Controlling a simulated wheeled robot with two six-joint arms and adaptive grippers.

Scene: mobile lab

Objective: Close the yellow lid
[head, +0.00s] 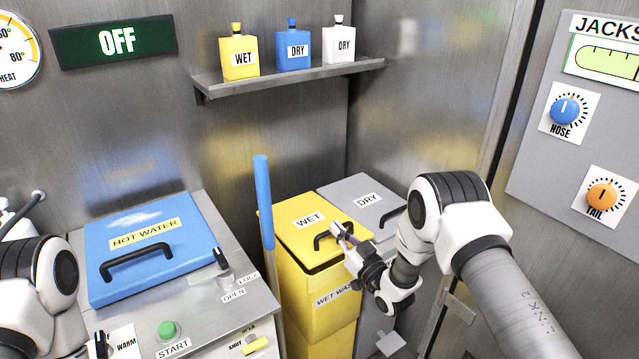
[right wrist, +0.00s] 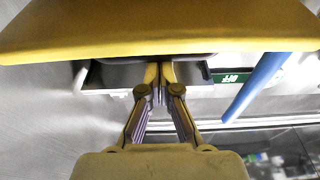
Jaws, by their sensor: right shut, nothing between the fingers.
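A black handle (head: 327,240) is on the lid. My right gripper (head: 342,232) is at the lid's front edge beside the handle, its fingers together and empty. In the right wrist view, a broad yellow panel (right wrist: 160,28) fills the top, and the closed fingertips (right wrist: 159,68) reach to its edge. Whether they touch the lid is unclear.
A grey lid (head: 362,196) labelled DRY adjoins on the right. A blue upright pole (head: 264,200) stands at the yellow bin's left. The blue HOT WATER lid (head: 150,235) is on the steel unit at left. A shelf (head: 290,76) with bottles hangs behind.

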